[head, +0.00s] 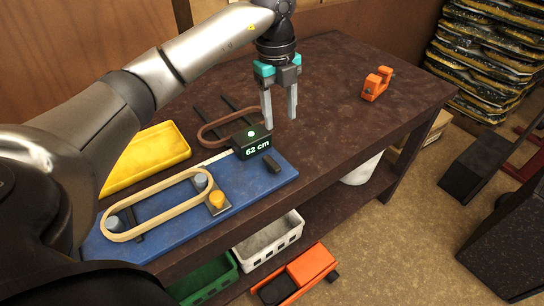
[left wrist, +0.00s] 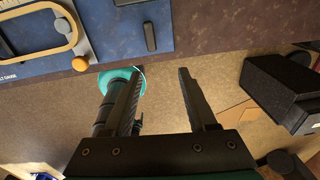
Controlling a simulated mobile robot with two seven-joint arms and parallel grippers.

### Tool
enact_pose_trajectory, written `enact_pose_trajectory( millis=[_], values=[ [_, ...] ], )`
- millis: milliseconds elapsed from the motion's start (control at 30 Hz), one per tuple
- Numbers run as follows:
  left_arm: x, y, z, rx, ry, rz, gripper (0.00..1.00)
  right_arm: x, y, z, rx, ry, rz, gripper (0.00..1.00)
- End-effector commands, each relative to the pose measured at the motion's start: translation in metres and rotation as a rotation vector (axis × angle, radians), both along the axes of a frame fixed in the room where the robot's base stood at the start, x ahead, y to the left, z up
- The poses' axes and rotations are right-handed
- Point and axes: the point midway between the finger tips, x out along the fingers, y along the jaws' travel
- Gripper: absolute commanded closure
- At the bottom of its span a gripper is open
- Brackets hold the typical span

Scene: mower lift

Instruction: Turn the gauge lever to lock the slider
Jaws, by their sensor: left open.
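The blue gauge board (head: 245,187) lies along the table's front edge, with a pale belt loop (head: 150,208) around two grey posts. An orange knob (head: 217,199) sits on a small plate at the loop's right end. A black display (head: 251,141) reads 62 cm. A short black bar (head: 272,166), perhaps the lever, lies on the board near its right end; it also shows in the left wrist view (left wrist: 149,37). My left gripper (head: 280,117) is open and empty, pointing down above the table behind the display, apart from the bar. No right gripper fingers show.
A yellow tray (head: 148,158) and a brown loop (head: 212,123) lie behind the board. An orange tool (head: 377,83) stands at the far right of the table. White (head: 268,241) and green (head: 205,281) bins sit below. The table's right half is mostly clear.

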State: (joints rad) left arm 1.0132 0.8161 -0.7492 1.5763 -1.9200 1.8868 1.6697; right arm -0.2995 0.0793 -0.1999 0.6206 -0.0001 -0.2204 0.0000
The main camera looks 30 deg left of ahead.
Motion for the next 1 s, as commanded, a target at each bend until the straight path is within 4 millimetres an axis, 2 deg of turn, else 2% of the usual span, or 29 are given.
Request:
enact_pose_trajectory(
  millis=[100,267,700,800,1000],
  values=[
    [-0.003,0.017,0.006,0.059,0.021,0.049,0.43,0.0,0.0,0.0,0.0,0.001,0.0,0.29],
    [-0.004,0.02,-0.007,0.07,0.03,0.058,0.43,-0.001,0.0,-0.002,0.0,0.001,0.0,0.29],
    [-0.005,0.019,-0.099,0.065,0.029,0.055,0.43,-0.001,-0.001,-0.016,0.0,0.001,0.001,0.29],
    [-0.005,0.019,-0.117,0.065,0.028,0.055,0.43,-0.001,-0.001,-0.018,0.0,0.001,0.001,0.29],
    [-0.004,0.019,-0.14,0.066,0.026,0.054,0.43,-0.001,-0.001,-0.022,0.0,0.002,0.0,0.29]
  ],
)
